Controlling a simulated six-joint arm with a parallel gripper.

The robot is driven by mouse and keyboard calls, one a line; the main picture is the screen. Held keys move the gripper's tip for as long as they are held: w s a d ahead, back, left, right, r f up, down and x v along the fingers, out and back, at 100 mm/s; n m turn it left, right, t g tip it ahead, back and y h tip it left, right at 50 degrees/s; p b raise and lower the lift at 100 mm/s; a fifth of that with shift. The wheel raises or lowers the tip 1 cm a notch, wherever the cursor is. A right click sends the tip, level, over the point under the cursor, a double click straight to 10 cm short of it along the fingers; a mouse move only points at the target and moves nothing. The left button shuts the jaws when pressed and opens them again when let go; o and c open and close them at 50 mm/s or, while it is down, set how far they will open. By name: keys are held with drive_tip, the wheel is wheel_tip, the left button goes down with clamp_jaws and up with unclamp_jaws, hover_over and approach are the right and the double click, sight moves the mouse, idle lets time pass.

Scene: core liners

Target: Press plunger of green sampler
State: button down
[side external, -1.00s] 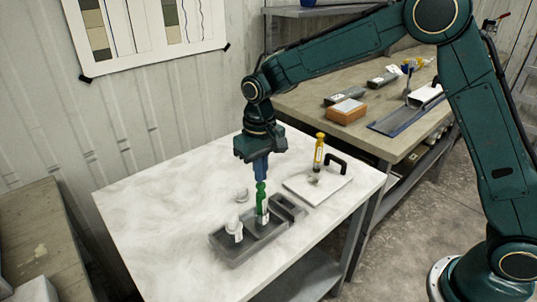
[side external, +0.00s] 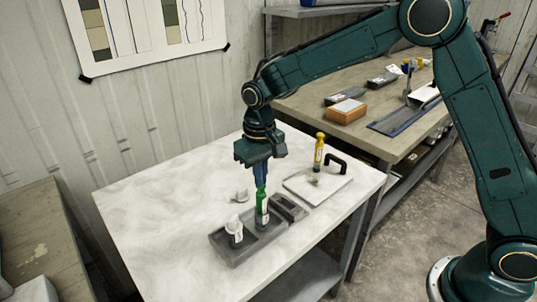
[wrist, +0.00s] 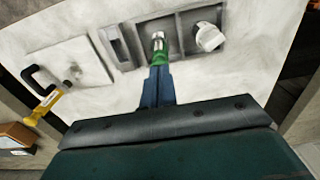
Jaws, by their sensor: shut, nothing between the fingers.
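The green sampler (side external: 262,209) stands upright in the grey tray (side external: 228,250), in its middle part. Its top is right under my gripper (side external: 260,184), whose shut fingers point straight down onto it and look to be touching it. The fingers hide the plunger. In the wrist view the green sampler (wrist: 159,48) shows just beyond my blue fingertips (wrist: 158,70), in line with them. Nothing is between the fingers.
A yellow sampler (side external: 319,152) stands by a white board with a black handle (side external: 335,164). The table's left side is clear.

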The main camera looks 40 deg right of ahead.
drive_tip(key=shift+f, duration=0.85)
idle(0.9)
drive_tip(key=shift+r, duration=3.65)
